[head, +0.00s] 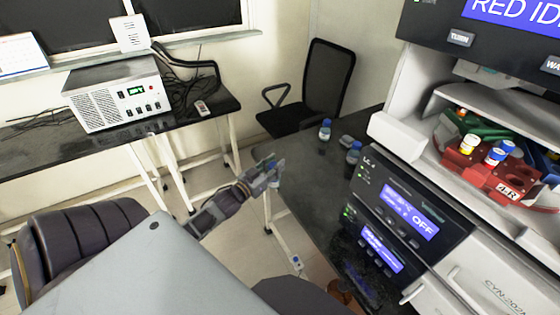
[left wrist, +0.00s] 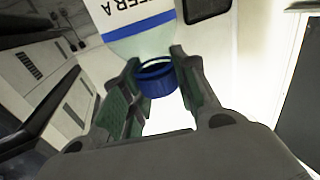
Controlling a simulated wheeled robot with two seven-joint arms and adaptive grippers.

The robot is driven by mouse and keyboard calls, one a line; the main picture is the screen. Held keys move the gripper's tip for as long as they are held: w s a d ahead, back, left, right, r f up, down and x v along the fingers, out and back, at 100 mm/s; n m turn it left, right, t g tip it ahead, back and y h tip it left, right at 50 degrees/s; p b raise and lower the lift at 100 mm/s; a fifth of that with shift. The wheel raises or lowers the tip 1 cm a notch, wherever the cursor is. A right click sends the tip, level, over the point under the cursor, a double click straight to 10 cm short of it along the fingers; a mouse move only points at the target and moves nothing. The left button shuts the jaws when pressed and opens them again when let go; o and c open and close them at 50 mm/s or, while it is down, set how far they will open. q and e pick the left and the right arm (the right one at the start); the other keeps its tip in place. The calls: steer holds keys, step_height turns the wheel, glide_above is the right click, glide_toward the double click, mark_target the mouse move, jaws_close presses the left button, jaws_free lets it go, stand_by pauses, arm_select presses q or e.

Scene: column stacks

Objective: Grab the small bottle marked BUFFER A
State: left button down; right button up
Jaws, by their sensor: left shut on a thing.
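The small bottle (left wrist: 140,22) has a white label with a blue band and a blue cap (left wrist: 158,79). In the left wrist view its label is upside down and reads "…FER A", with the start cut off by the frame. My left gripper (left wrist: 160,88) is shut on it at the cap end, one finger on each side. In the head view the left gripper (head: 268,168) is beside the left edge of the dark bench, over the floor gap. The bottle is too small there to make out clearly. My right gripper is not in view.
Two blue-capped bottles (head: 325,130) (head: 353,154) stand on the dark bench (head: 305,170), with a small grey object near them. LC modules (head: 405,215) and a red rack (head: 487,170) with vials are at the right. A black chair (head: 318,88) stands behind.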

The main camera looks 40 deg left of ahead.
mark_target(270, 168)
arm_select(q)
steer(key=shift+s+a, duration=0.1)
steer(key=shift+s, duration=1.85)
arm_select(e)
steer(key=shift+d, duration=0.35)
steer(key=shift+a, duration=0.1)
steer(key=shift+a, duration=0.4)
arm_select(q)
steer(key=shift+r, duration=0.15)
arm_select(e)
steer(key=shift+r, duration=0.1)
